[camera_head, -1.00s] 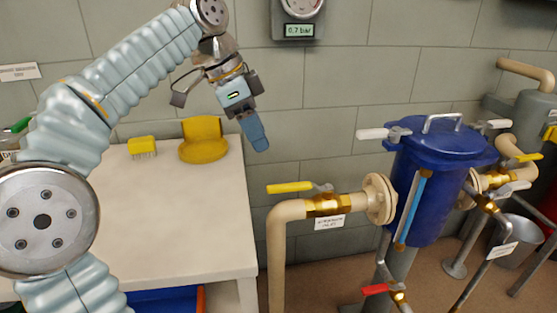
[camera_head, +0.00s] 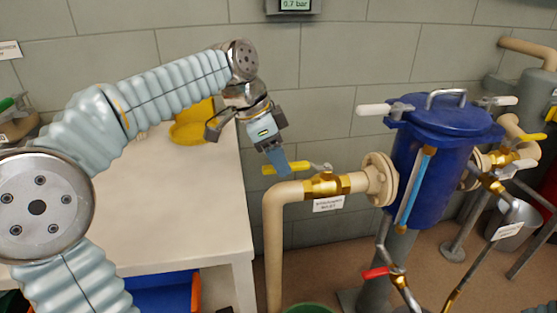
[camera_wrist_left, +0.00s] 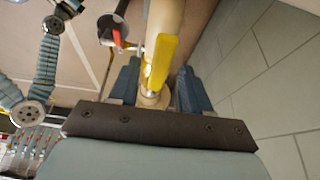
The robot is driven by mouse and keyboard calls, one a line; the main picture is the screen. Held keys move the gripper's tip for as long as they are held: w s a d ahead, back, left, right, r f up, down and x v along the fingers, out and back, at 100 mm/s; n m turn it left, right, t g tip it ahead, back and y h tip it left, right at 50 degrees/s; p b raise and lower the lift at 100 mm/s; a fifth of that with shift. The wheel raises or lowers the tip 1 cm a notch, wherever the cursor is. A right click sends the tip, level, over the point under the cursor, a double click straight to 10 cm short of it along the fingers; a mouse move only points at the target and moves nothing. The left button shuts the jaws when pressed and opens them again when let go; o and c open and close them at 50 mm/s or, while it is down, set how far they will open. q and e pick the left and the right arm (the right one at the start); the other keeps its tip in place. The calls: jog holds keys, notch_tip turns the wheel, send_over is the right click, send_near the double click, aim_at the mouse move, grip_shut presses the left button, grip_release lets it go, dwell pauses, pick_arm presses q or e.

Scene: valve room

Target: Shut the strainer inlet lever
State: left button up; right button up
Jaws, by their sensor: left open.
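The strainer inlet lever (camera_head: 286,168) is a yellow handle on a brass valve (camera_head: 328,185) in the cream pipe left of the blue strainer. It points left, along the pipe, and a label hangs below the valve. My left gripper (camera_head: 278,163) is open, reaching down at the lever's free end and partly covering it in the head view. In the left wrist view the yellow lever (camera_wrist_left: 159,60) lies between the two blue fingers (camera_wrist_left: 157,88). I cannot tell whether either finger touches it. My right gripper does not show.
The blue strainer (camera_head: 432,170) has a white-handled clamp (camera_head: 375,109) jutting left above the pipe. A red lever (camera_head: 376,273) sits low beside it. The white table (camera_head: 180,220) is left of the pipe, with a yellow object (camera_head: 190,125) on it. The wall is close behind.

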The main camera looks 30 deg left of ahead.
pick_arm(q)
jog(key=shift+f, duration=0.2)
jog(key=shift+c, duration=0.2)
grip_shut()
jog(key=shift+d+r, duration=0.1)
jog(key=shift+d, duration=0.05)
